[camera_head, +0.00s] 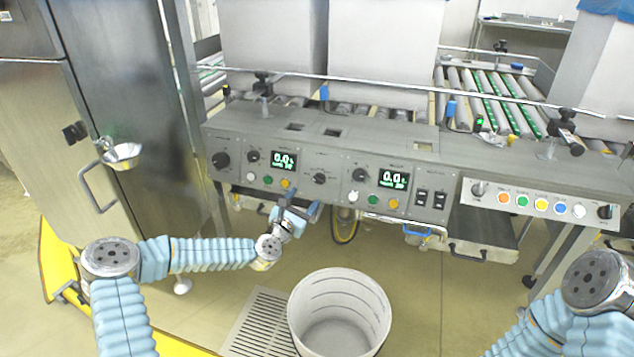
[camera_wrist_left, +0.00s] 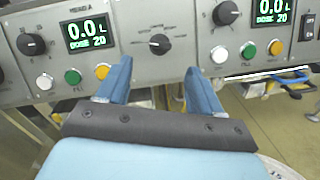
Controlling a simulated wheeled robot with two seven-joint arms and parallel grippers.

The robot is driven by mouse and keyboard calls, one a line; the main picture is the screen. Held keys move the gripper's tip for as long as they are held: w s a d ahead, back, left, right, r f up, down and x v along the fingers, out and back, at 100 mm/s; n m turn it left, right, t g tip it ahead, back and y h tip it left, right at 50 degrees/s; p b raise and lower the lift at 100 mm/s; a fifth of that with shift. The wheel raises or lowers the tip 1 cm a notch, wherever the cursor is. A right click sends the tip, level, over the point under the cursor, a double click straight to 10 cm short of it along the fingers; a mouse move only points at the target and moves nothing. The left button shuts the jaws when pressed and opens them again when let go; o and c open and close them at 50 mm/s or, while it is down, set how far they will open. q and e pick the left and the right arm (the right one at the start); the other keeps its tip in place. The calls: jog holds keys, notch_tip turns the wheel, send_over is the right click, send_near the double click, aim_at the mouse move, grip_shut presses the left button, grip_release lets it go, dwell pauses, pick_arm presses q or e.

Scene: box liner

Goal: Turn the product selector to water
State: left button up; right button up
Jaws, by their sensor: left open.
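A black rotary knob (camera_head: 320,179) sits on the grey control panel between the two green displays. In the left wrist view this knob (camera_wrist_left: 160,44) is ahead of my fingers and centred between them. Small labels surround it; I cannot read them or tell which position it points to. My left gripper (camera_head: 299,201) is open and empty, below and in front of the panel. In the left wrist view its two blue fingers (camera_wrist_left: 158,84) stand apart, not touching the knob. My right gripper is not in view; only my right arm shows at the lower right.
Other black knobs (camera_head: 221,160) and coloured buttons sit on the panel. The left display (camera_head: 284,161) and right display (camera_head: 393,180) both read 0.0. A white bin (camera_head: 340,275) stands on the floor below. A metal rail (camera_head: 402,221) runs under the panel's right part.

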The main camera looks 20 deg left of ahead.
aim_at(317, 181)
pick_arm(q)
jog(key=w, duration=0.3)
jog(key=w+d, duration=0.1)
jog(key=w, duration=0.5)
jog(key=shift+d+p, duration=0.2)
jog(key=shift+p, duration=0.2)
